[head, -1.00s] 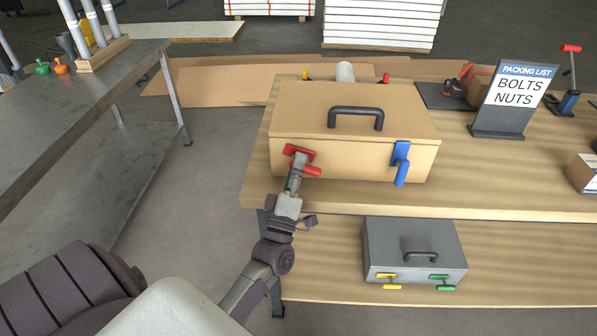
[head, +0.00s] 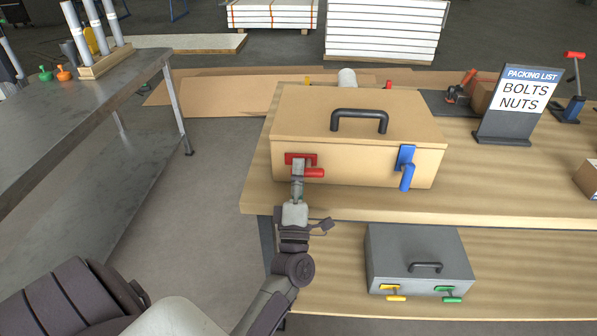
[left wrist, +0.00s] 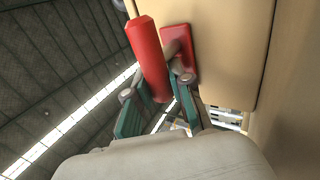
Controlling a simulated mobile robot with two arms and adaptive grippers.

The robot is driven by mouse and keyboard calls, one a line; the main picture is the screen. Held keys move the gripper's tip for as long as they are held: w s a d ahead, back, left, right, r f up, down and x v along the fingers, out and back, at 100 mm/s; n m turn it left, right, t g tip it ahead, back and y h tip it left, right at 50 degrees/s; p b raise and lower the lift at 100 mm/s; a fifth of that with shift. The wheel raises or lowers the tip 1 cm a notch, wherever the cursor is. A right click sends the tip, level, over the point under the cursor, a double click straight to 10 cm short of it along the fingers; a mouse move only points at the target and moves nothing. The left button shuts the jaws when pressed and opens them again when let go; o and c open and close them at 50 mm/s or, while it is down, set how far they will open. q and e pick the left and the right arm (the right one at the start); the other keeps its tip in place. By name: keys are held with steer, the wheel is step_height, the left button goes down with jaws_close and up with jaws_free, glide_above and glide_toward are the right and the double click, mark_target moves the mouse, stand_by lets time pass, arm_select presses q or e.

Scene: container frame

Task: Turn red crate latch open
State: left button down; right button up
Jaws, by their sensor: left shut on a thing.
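The red latch (head: 300,158) is on the front left of the tan crate (head: 340,155). Its plate lies level and its handle (head: 315,173) points right. In the left wrist view the red handle (left wrist: 150,58) stands out from its plate (left wrist: 180,50) on the tan wall. My left gripper (head: 298,168) is at the latch, coming from below. Its teal fingers (left wrist: 160,98) are shut on the red latch; the exact contact is partly hidden behind the handle. The crate's lid is down. My right gripper is not in view.
A blue latch (head: 406,168) hangs down on the crate's front right. A grey case (head: 418,250) with yellow and green latches sits on the lower shelf. A packing list sign (head: 518,103) stands at the right. A metal table (head: 85,110) is at the left, with clear floor between.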

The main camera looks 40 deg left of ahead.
arm_select(q)
steer(key=c, duration=1)
jaws_free()
steer(key=v, duration=1.2)
